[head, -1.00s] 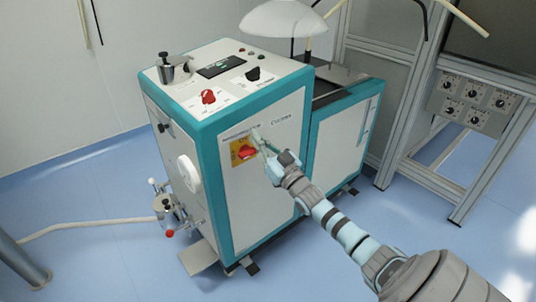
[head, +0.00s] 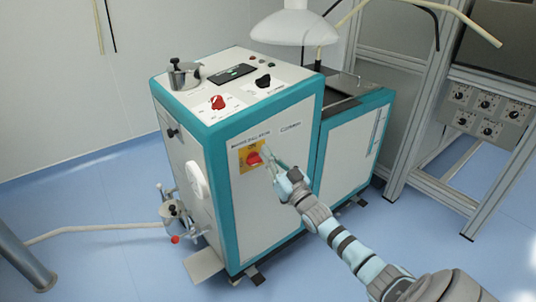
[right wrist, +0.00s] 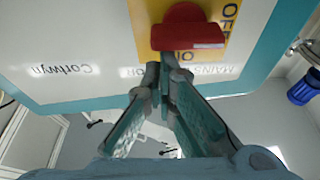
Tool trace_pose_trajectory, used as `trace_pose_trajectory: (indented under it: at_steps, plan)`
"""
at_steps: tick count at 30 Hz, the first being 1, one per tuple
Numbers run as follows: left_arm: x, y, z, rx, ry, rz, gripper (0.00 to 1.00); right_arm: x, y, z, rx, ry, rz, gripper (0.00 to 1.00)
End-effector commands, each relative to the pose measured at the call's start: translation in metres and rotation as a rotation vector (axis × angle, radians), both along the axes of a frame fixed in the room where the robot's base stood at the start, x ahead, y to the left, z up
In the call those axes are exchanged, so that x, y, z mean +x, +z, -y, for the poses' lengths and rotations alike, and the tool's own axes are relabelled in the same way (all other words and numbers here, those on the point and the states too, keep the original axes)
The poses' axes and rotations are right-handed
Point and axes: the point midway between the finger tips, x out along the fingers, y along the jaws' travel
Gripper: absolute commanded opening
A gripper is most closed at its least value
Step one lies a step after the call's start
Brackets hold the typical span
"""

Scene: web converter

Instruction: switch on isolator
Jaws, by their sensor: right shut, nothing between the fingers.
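The isolator is a red rotary knob (head: 254,159) on a yellow plate (head: 244,149) on the front of a white and teal machine (head: 265,200). In the right wrist view the red knob (right wrist: 188,33) is close, its bar lying across the picture, with upside-down "ON" and sideways "OFF" lettering beside it. My right gripper (head: 268,153) is shut and empty, its fingertips just up and right of the knob. In the wrist view its fingertips (right wrist: 164,72) meet just below the knob; I cannot tell whether they touch it. My left gripper is not in view.
The machine's top carries another red knob (head: 217,102), a black knob (head: 263,81) and a metal pot (head: 184,75). A white lamp shade (head: 295,27) hangs above. A metal frame with a dial panel (head: 487,112) stands right. Blue floor is open in front.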

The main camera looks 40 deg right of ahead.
Motion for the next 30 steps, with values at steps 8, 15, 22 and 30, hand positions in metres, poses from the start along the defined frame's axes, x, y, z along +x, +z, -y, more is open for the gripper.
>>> trace_pose_trajectory:
  at_steps: [8, 15, 22, 30]
  plan:
    - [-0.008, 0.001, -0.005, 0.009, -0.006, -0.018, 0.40, 0.000, -0.001, 0.001, 0.038, 0.000, 0.001, 0.00]
    - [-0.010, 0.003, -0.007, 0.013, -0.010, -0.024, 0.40, 0.000, -0.002, 0.002, 0.081, 0.000, 0.002, 0.00]
    - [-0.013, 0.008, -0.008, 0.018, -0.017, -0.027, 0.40, 0.000, -0.003, 0.004, 0.153, -0.001, 0.001, 0.00]
    - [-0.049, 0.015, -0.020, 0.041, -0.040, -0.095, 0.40, 0.000, -0.007, 0.007, 0.351, -0.001, 0.006, 0.00]
